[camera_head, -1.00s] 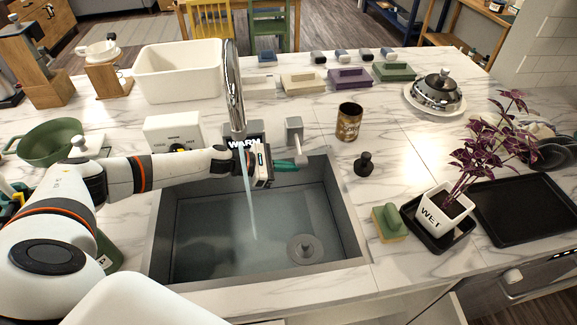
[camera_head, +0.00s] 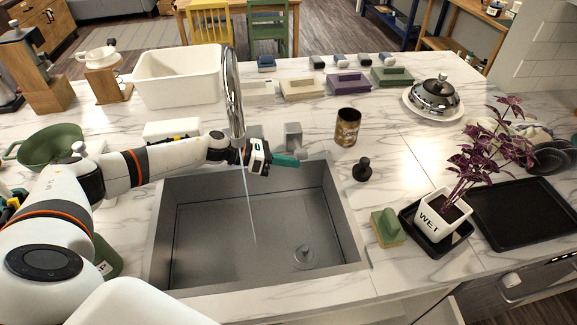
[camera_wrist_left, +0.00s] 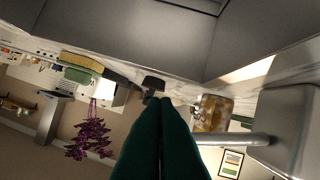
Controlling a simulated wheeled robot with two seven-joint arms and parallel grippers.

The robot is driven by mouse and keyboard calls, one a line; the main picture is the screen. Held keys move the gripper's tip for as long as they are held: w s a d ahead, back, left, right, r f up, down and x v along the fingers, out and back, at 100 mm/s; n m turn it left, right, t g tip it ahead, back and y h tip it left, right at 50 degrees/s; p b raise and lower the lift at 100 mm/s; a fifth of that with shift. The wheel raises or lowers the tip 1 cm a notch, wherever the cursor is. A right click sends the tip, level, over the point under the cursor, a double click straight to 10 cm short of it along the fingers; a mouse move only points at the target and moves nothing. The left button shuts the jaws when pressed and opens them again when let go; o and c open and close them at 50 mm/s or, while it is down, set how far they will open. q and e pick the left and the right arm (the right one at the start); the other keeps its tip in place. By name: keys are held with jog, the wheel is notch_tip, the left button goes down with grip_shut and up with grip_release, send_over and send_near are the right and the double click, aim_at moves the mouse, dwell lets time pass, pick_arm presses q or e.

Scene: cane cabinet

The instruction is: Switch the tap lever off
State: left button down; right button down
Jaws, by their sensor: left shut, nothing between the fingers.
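The tap (camera_head: 234,95) has a tall chrome spout at the back edge of the sink (camera_head: 240,289). A thin stream of water (camera_head: 250,215) falls from it into the basin. The grey tap lever (camera_head: 293,136) stands just right of the spout; in the left wrist view its rod (camera_wrist_left: 236,139) and block are at the right. My left gripper (camera_head: 299,161) is shut and empty, its green fingers just in front of the lever, over the sink's back edge. In the left wrist view the fingers (camera_wrist_left: 162,105) lie left of the rod; contact is unclear. My right gripper is not in view.
A brown patterned cup (camera_head: 348,127) and a black stopper-like knob (camera_head: 362,169) stand right of the lever. A sponge (camera_head: 388,226) and a potted purple plant (camera_head: 440,217) stand right of the sink. A white tub (camera_head: 178,85) is behind my left arm.

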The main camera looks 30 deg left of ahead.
pick_arm(q)
jog(key=shift+w+r, duration=0.1)
jog(key=shift+r, duration=0.55)
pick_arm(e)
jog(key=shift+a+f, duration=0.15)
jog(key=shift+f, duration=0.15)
pick_arm(q)
jog(key=shift+w+a+r, duration=0.1)
jog(key=shift+r, duration=0.05)
